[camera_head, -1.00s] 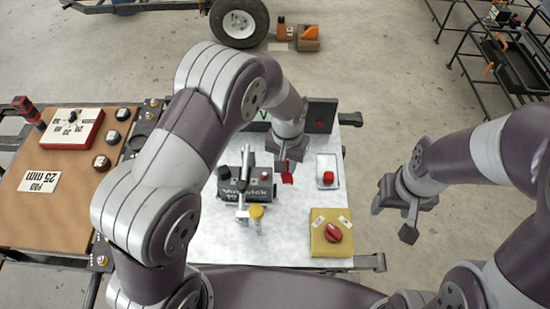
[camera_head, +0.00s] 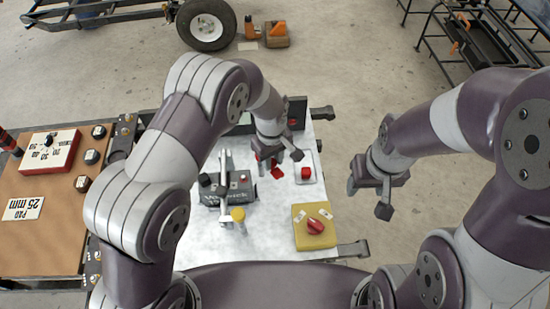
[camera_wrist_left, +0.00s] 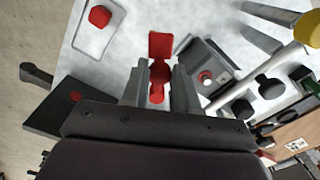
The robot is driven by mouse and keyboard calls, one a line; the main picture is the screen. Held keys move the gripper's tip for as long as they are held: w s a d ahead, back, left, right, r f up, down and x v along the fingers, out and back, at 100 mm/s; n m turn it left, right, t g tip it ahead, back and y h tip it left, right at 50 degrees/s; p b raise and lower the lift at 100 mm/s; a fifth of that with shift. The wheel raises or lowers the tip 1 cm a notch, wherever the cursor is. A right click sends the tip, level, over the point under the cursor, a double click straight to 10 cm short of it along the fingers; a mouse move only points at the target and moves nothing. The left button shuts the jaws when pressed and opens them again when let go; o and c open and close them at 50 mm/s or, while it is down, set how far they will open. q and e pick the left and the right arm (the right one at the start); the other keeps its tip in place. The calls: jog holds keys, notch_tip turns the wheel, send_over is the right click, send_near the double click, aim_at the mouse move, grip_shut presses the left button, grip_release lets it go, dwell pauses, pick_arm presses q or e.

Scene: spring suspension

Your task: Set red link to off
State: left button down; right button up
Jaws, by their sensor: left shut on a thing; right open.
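My left gripper (camera_head: 277,158) is over the white bench top, to the right of and behind the dark battery-like box (camera_head: 228,193). In the left wrist view my left gripper (camera_wrist_left: 159,82) is shut on a red piece, the red link (camera_wrist_left: 161,46), with its flat end sticking out beyond the fingertips. The red link also shows in the head view (camera_head: 278,172), below the fingers. I cannot tell whether it touches anything beneath. My right gripper (camera_head: 372,190) is open and empty, off the right side of the bench.
A yellow box (camera_head: 301,239) with a red rotary knob (camera_head: 315,226) sits at the front right of the bench. A red button (camera_head: 306,171) on a white plate lies right of my left gripper.

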aim_at(275, 161)
pick_arm(q)
jog(key=shift+w+d+r+n, duration=0.2)
jog(key=shift+w+r+n, duration=0.1)
jog(key=shift+w, duration=0.2)
jog(key=shift+d, duration=0.1)
jog(key=c, duration=0.8)
grip_release()
jog(key=shift+c, duration=0.2)
jog(key=shift+s+f, duration=0.1)
notch_tip(275, 161, up, 13)
jog(key=shift+f, duration=0.1)
